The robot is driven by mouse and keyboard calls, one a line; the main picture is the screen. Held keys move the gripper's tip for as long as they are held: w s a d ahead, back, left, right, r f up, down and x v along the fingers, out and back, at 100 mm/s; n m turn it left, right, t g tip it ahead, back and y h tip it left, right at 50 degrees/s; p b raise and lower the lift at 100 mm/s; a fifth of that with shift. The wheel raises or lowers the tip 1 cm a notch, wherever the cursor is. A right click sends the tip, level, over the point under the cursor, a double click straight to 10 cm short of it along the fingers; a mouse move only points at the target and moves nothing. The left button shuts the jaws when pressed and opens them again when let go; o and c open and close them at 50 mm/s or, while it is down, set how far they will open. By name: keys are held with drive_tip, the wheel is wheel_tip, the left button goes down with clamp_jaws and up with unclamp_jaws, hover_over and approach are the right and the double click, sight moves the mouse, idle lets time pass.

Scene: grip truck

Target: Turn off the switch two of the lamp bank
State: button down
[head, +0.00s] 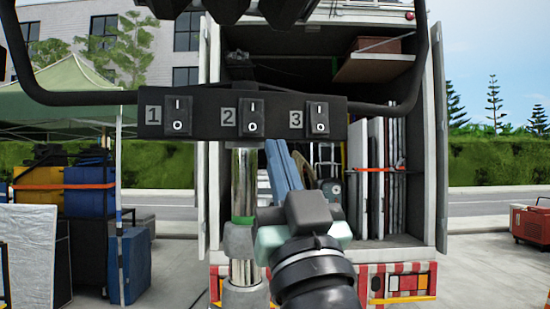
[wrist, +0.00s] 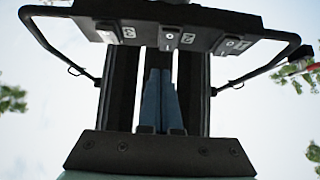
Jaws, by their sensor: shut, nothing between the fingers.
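The lamp bank's black switch panel (head: 210,103) spans the upper middle of the head view, with rockers marked 1, 2 and 3. Switch two (head: 251,118) is the middle rocker, with I above and O below; which side is pressed in is unclear. In the wrist view switch two (wrist: 170,41) is above the fingertips. My gripper (head: 277,150) is shut and empty, its blue fingers pointing up just below the panel, slightly right of switch two. The fingers also show in the wrist view (wrist: 160,75), with a visible gap to the switch. Touching is not evident.
Switch one (head: 178,117) and switch three (head: 318,118) flank switch two. A black curved frame (head: 60,97) extends from both panel ends. A metal stand pole (head: 244,185) runs below the panel, beside my arm. An open truck (head: 427,150) stands behind.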

wheel_tip(320, 180, down, 6)
drive_tip(key=r+b, duration=0.1)
drive_tip(key=b, duration=0.2)
drive_tip(key=s+a+m+t+h, duration=0.1)
drive_tip(key=s+m+h, duration=0.1)
drive_tip(key=s+h, duration=0.4)
drive_tip(key=shift+s+f+m, duration=0.2)
drive_tip(key=shift+s+m, duration=0.2)
drive_tip(key=shift+s, duration=2.5)
